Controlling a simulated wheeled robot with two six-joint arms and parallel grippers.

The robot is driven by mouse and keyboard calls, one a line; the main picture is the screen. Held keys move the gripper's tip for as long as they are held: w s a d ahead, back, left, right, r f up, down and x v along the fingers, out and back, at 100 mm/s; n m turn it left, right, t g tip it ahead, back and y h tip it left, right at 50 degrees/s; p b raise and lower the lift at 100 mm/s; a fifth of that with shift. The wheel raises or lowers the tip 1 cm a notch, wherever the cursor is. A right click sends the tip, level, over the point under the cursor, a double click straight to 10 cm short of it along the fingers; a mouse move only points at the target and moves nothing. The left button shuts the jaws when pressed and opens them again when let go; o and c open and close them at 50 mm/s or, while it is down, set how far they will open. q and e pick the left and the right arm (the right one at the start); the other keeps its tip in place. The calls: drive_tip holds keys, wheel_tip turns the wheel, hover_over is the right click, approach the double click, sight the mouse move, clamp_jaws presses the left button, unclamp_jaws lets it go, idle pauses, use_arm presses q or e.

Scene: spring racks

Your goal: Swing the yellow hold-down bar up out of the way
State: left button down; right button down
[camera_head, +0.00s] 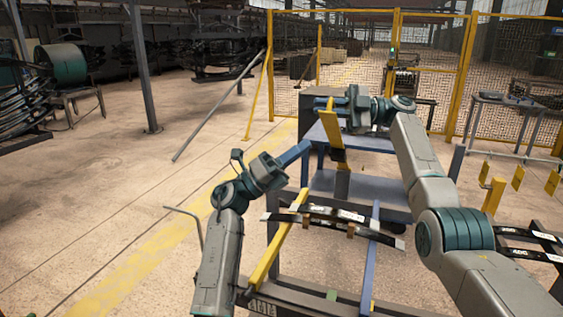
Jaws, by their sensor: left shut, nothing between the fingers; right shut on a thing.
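A yellow bar (333,128), which I take to be the hold-down bar, stands steeply upright behind the spring rack. My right gripper (329,104) is at its upper end and shut on it; the fingers are small and partly hidden. Dark leaf springs (325,212) with white labels lie across the rack (372,245). Another yellow bar (273,248) slopes along the rack's left side and crosses the springs. My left gripper (288,157) is shut and empty, above and left of the springs, apart from the upright bar.
A blue table (365,186) stands behind the rack. More labelled springs (530,245) and a yellow post (493,195) are at right. A yellow-framed mesh fence (393,60) closes off the back. The floor (120,190) at left is mostly clear.

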sight(325, 116)
use_arm(q)
drive_tip(key=w+r, duration=0.1)
drive_tip(key=d+r, duration=0.1)
drive_tip(key=r, duration=0.1)
drive_tip(key=w+d+r, duration=0.1)
drive_tip(key=shift+w+d+r, duration=0.2)
drive_tip(key=shift+w, duration=0.15)
